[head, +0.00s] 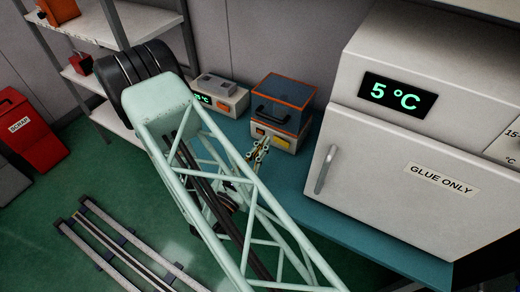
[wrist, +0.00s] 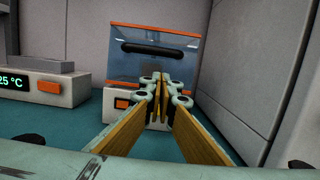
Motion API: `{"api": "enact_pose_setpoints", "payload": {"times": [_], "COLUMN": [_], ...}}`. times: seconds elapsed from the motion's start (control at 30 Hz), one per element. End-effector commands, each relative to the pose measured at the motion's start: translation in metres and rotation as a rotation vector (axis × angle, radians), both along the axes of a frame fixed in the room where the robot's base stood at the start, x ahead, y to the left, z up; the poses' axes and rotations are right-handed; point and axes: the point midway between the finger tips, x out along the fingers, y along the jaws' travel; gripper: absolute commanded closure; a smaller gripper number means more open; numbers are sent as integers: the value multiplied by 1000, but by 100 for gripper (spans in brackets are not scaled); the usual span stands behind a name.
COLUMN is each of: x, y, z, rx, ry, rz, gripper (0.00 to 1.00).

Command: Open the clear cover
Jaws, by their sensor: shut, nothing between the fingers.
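The clear cover (head: 282,103) is a tinted see-through box with orange edges and a dark handle on its front. It sits down on a white base unit (head: 286,143) with an orange and a yellow patch on its front. In the wrist view the cover (wrist: 120,68) faces me, with the black handle (wrist: 155,48) across its upper part. My gripper (wrist: 162,80) is shut and empty, in front of the unit and below the handle in the picture. The fingers hide part of the cover's lower front and the base. I cannot tell whether they touch it. My gripper also shows in the head view (head: 262,143).
A small white device with a 25 °C display (wrist: 40,82) stands left of the unit. A large white fridge (head: 420,150) marked "GLUE ONLY" stands to the right, close by. The teal bench (head: 237,130) is bare in front. A red scrap bin (head: 22,130) and shelves are at left.

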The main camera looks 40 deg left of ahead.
Motion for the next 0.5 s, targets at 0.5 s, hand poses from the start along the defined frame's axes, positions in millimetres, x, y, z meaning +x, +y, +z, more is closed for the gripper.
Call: {"api": "enact_pose_setpoints", "payload": {"times": [0.5], "x": [35], "y": [4], "z": [31], "rx": [0], "ry": [0], "rz": [0], "gripper": [100]}}
